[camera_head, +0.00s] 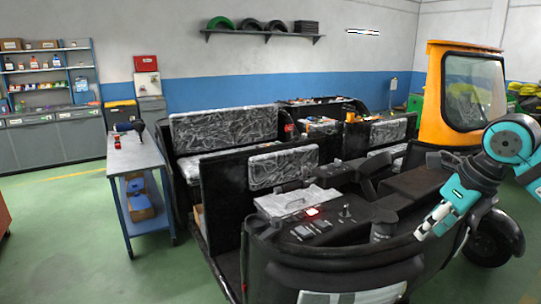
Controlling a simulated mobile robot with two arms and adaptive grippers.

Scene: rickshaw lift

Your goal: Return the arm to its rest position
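My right arm comes in from the right edge, bent at a dark round joint. My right gripper (425,231) points down and left, over or in front of the right side of the rickshaw's black body. Its finger gap is too small to make out, and I see nothing clearly held in it. My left arm and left gripper are not in view. The open black rickshaw (340,270) fills the middle and right foreground, with plastic-wrapped seats and a small lit red spot on its front panel.
A yellow cab (434,95) stands behind my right arm. A blue-grey cart (134,158) with a drill on top stands left of the rickshaw. Shelves and grey cabinets (60,143) line the left wall. Green floor (70,235) is clear at the lower left.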

